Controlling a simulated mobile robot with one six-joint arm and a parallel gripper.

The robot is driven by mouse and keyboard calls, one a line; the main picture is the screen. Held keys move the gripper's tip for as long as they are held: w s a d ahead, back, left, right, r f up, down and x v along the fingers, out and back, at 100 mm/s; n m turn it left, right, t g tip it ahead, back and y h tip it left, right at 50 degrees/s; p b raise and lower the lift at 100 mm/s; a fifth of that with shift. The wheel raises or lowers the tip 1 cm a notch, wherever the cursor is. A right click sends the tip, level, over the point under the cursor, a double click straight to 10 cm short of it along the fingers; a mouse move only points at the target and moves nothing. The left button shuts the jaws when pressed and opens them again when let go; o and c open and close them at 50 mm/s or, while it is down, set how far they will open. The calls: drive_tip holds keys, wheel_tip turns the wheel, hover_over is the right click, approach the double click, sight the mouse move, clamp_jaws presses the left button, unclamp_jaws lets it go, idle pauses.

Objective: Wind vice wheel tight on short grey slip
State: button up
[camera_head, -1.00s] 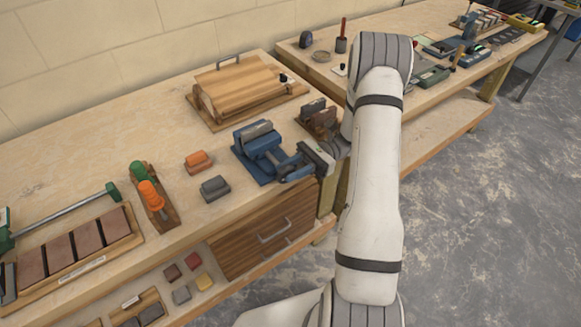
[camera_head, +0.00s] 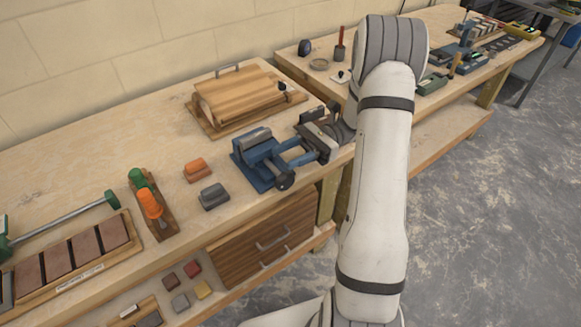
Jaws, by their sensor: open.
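The blue vice (camera_head: 250,160) stands near the front edge of the bench. A grey block (camera_head: 256,136), perhaps the short grey slip, shows at the top of its jaws; how firmly it is held cannot be told. The dark vice wheel (camera_head: 284,180) is at the vice's front end, in plain view. My gripper (camera_head: 285,154) is open, with its two blue fingers pointing left toward the vice. It is above and right of the wheel in the picture, apart from the wheel and with nothing seen between its fingers.
A grey block (camera_head: 213,196) and an orange block (camera_head: 196,172) lie left of the vice. A wooden roll-top box (camera_head: 240,95) stands behind. Bare bench lies between the box and front blocks.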

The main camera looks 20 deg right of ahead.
drive_tip(key=shift+r, duration=0.9)
